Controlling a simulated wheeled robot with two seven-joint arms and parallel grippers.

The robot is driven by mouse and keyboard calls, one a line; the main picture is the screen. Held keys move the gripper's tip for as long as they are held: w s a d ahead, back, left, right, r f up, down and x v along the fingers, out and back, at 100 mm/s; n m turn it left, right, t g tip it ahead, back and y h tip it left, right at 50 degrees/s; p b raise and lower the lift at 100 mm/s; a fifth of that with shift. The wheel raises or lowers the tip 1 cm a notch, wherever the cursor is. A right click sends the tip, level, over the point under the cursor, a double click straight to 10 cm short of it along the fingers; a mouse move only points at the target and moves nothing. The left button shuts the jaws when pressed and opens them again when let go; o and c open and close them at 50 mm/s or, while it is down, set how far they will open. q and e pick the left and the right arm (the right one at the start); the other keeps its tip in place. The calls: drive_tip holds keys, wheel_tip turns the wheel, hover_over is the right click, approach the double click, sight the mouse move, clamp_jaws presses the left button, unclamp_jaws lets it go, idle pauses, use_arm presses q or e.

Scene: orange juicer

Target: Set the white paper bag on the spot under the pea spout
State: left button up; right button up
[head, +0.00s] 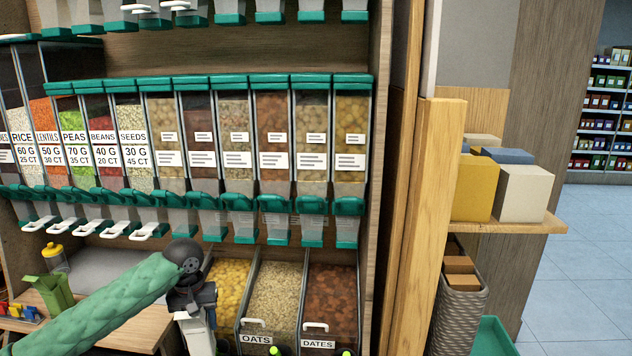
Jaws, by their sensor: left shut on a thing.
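The pea bin (72,118), labelled PEAS, holds green peas in the dispenser row at the left. Its spout has a white lever (89,227) at the bottom. Below the row is a grey surface (110,264), partly covered by my green-sleeved left arm; no marked spot is clear there. My left gripper (196,308) is right of the pea spout and lower, in front of the bulk bins. It is shut on a pale whitish thing (199,338), apparently the white paper bag, seen only in part and cut by the frame's bottom. My right gripper is out of view.
A green open bag (54,292) stands on the wooden counter (125,333), near a yellow-capped bottle (54,256). Bulk bins labelled OATS (256,340) and DATES (318,343) are right of my gripper. A wooden post (427,220) and a shelf with boxes lie farther right.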

use_arm(q)
drive_tip(key=s+d+f+m, duration=0.2)
drive_tip(key=s+d+f, duration=0.5)
drive_tip(key=s+d, duration=0.1)
drive_tip(key=shift+s+d, duration=0.3)
drive_tip(key=shift+s, duration=0.55)
